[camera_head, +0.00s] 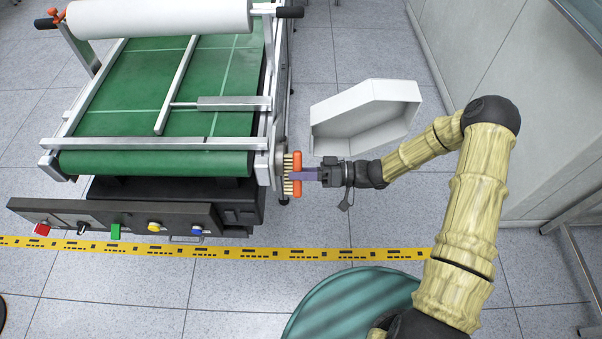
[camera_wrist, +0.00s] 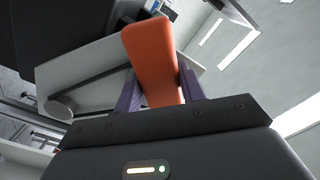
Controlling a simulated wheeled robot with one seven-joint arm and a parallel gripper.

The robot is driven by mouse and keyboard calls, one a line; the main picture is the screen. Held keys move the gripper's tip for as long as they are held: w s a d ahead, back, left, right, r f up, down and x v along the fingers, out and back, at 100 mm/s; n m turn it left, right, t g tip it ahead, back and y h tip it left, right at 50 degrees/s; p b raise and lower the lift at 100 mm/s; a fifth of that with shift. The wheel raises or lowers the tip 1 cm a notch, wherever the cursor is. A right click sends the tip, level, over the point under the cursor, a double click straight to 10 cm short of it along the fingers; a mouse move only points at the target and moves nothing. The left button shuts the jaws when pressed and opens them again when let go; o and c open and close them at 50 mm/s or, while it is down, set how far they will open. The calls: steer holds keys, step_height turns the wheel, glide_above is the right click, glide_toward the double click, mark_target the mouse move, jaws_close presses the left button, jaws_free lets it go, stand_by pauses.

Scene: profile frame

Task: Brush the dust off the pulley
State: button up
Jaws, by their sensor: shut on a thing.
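An orange-backed brush (camera_head: 297,161) with pale bristles is at the right side of the conveyor's front end. Its bristles point left, toward the metal side plate (camera_head: 270,168). My gripper (camera_head: 303,174) has purple fingers shut on the brush from the right. The orange brush back also shows between the fingers in the wrist view (camera_wrist: 152,62). The pulley is not clear in the head view; the brush covers part of that side. In the wrist view a small round grey end (camera_wrist: 61,106) with a dark band shows left of the brush. I cannot tell contact or dust.
The conveyor has a green belt (camera_head: 165,163), metal rails and a white roll (camera_head: 160,17). A button panel (camera_head: 120,222) is at its front. An open white bin (camera_head: 365,112) stands on the floor behind my gripper. A grey wall (camera_head: 490,70) is at right.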

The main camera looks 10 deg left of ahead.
steer(key=shift+w+a+b, duration=0.2)
steer(key=shift+w+b, duration=0.2)
steer(key=shift+w, duration=0.55)
steer(key=shift+w+a+b, duration=0.15)
steer(key=shift+w+b, duration=0.2)
steer(key=shift+w, duration=0.6)
steer(key=shift+w, duration=0.1)
steer(key=shift+w+a+b, duration=0.3)
steer(key=shift+w+b, duration=0.25)
steer(key=shift+w, duration=0.3)
steer(key=shift+w+a+b, duration=0.25)
steer(key=shift+w+b, duration=0.25)
steer(key=shift+w, duration=0.5)
steer(key=shift+a+r, duration=0.1)
steer(key=shift+a+r, duration=0.1)
steer(key=shift+r, duration=0.4)
